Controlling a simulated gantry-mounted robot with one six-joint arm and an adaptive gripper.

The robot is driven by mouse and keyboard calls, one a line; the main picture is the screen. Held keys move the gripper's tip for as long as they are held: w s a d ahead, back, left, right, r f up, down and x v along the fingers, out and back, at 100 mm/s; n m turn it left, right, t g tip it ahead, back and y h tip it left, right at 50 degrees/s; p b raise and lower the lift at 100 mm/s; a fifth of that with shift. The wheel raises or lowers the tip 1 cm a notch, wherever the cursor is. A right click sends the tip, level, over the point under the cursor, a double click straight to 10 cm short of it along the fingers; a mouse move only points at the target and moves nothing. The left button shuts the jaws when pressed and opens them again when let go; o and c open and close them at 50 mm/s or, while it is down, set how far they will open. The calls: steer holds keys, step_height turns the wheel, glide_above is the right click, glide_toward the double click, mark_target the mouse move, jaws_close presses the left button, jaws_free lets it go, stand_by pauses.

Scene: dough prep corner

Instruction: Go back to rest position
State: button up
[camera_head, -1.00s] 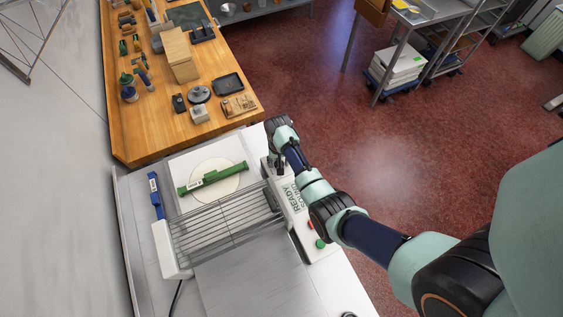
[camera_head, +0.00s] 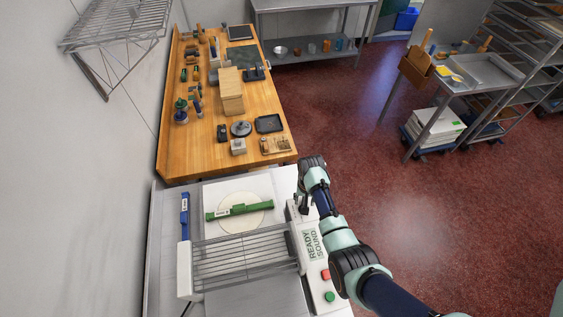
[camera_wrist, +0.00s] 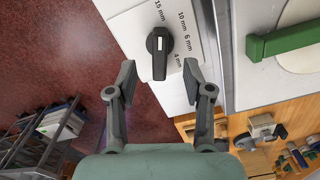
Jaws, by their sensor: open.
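My gripper (camera_wrist: 158,88) is open and empty in the wrist view. Its two fingers stand apart on either side of a black dial knob (camera_wrist: 158,52) on a white panel with thickness marks such as 15 mm and 4 mm. I cannot tell how far the fingertips are from the panel. In the head view my arm reaches from the lower right to the right side of the dough machine (camera_head: 312,243), and the gripper is mostly hidden there by my wrist.
A green bar (camera_head: 238,210) lies across a pale dough disc (camera_head: 240,223) on the machine's bed; a blue bar (camera_head: 185,216) lies left of it. A wire guard (camera_head: 240,256) covers the middle. A wooden bench (camera_head: 195,150) with tools stands behind. Red floor on the right is open.

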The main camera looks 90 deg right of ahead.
steer(key=w+a+r+n+t+h, duration=0.15)
steer(key=w+r, duration=0.25)
steer(key=w, duration=0.4)
steer(key=w+a+r+n+h, duration=0.1)
steer(key=w+a+r+n, duration=0.15)
steer(key=w, duration=0.45)
steer(key=w+a+r+n+t+h, duration=0.2)
steer(key=w+a+r+n+t, duration=0.3)
steer(key=w+a+r, duration=0.75)
steer(key=w+a+r+n+t+y, duration=0.1)
steer(key=a+r+n+t, duration=0.1)
steer(key=a+r, duration=0.4)
steer(key=w+a+r+n+t+y, duration=0.1)
steer(key=a+r+n, duration=0.3)
steer(key=a, duration=0.9)
steer(key=w+a+r+n+t+y, duration=0.2)
steer(key=a+r+n+t, duration=0.1)
steer(key=a+r, duration=0.4)
steer(key=a+n, duration=0.1)
steer(key=a, duration=0.2)
steer(key=shift+a+r, duration=0.15)
steer(key=shift+r, duration=0.15)
steer(key=shift+w+y, duration=0.15)
steer(key=shift+y, duration=0.1)
